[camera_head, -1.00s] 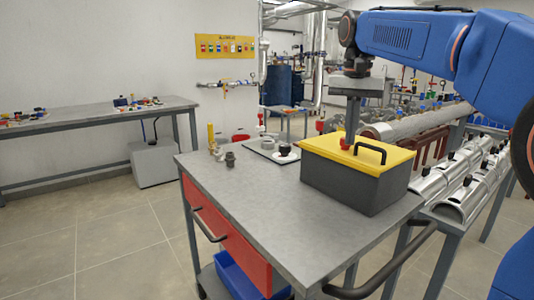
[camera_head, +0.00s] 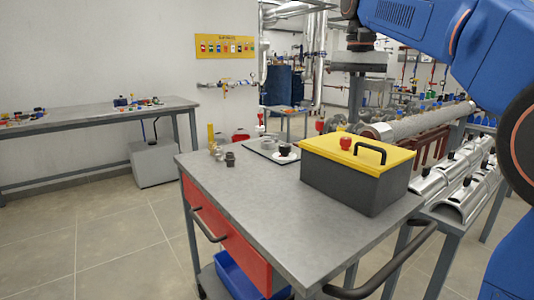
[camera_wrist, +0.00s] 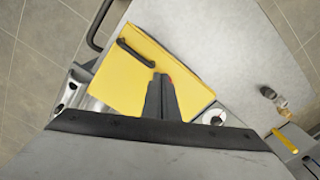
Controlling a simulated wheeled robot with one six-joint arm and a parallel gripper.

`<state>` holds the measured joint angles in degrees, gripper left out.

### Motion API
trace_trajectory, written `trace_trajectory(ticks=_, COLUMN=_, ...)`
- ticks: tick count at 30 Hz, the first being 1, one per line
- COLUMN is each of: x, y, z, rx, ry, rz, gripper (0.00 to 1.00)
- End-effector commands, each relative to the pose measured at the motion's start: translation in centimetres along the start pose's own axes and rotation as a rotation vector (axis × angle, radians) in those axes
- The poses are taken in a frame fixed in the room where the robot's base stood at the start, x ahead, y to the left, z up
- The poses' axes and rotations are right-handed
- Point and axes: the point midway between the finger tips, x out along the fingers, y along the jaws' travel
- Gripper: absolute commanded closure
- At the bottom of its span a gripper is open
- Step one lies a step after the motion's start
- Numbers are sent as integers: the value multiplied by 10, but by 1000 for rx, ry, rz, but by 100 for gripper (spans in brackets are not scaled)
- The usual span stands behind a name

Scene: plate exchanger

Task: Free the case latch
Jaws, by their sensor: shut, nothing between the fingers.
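The case (camera_head: 345,185) is a dark grey box with a yellow lid (camera_head: 318,148) and a black handle (camera_head: 371,150). It stands on the grey bench top. A small red knob, which looks like the latch (camera_head: 345,143), sits on the lid beside the handle. My gripper (camera_head: 356,127) is shut and empty, pointing down above the lid near the red knob. In the wrist view the shut fingers (camera_wrist: 161,78) partly cover the red knob (camera_wrist: 169,80), with the yellow lid (camera_wrist: 120,85) and handle (camera_wrist: 135,53) beyond. Contact with the knob cannot be seen.
The workbench (camera_head: 270,220) has a clear top in front of the case. A dark tray (camera_head: 268,147) with a black-knobbed part and small fittings (camera_head: 230,158) lie left of the case. Metal half-shells (camera_head: 455,185) lie on a stand at right.

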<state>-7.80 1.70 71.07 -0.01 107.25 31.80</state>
Motion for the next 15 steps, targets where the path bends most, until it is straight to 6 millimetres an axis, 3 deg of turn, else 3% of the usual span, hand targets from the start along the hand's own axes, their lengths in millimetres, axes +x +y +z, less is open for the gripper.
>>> trace_trajectory(ticks=9, x=-1, y=-1, z=0, rx=0, ry=0, rz=0, gripper=100)
trace_trajectory(ticks=15, x=-7, y=-20, z=-5, rx=-2, ry=0, rz=0, gripper=100)
